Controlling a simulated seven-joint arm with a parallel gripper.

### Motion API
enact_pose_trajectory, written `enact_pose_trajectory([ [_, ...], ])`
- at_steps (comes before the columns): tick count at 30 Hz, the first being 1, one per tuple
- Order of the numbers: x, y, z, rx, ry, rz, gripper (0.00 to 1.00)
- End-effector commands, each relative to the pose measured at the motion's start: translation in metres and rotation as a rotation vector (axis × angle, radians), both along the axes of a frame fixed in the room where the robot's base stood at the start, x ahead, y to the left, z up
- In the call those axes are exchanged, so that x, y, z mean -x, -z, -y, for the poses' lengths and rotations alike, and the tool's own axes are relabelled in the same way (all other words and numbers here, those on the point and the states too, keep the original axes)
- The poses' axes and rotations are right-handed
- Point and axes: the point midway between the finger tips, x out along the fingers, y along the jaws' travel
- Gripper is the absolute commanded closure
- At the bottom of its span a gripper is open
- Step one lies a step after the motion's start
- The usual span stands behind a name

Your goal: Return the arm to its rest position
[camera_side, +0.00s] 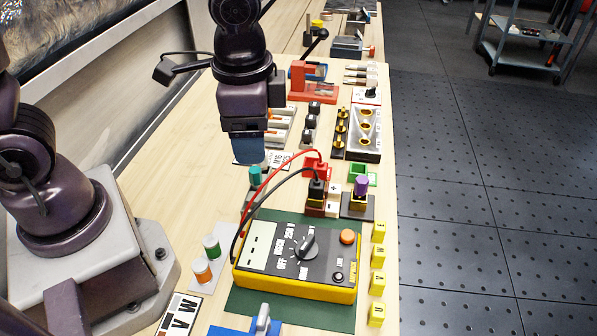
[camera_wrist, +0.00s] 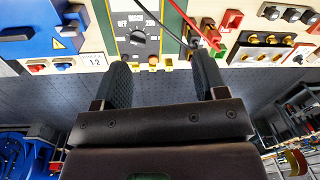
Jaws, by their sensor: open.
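My gripper (camera_side: 250,150) hangs above the bench in the side view, its fingers pointing down behind the teal-topped part. In the wrist view my gripper (camera_wrist: 160,90) shows two dark fingers spread wide apart, with nothing between them. The yellow multimeter (camera_side: 298,262) lies on a green mat (camera_side: 240,299) below and in front of the gripper in the side view. Its dial also shows beyond the fingers in the wrist view (camera_wrist: 138,37). A red lead (camera_side: 262,190) and a black lead (camera_side: 262,203) arc from the meter to the red and black blocks behind it.
A purple-topped part (camera_side: 361,187), a green open block (camera_side: 364,175) and several yellow lettered blocks (camera_side: 378,257) stand along the right side. A red stand (camera_side: 315,90) and a tray with brass rings (camera_side: 365,130) are farther back.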

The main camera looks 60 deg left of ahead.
Motion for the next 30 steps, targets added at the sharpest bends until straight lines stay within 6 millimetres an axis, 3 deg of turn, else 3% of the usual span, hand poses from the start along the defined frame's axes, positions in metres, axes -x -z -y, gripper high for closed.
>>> enact_pose_trajectory([
  [1,0.007,-0.015,-0.014,0.005,-0.083,0.045,0.34],
  [6,0.034,-0.053,-0.051,0.066,-0.331,0.184,0.34],
  [12,0.061,-0.083,-0.076,0.168,-0.499,0.338,0.34],
  [19,0.071,-0.103,-0.086,0.218,-0.537,0.445,0.34],
  [30,0.071,-0.104,-0.086,0.217,-0.535,0.452,0.34],
])
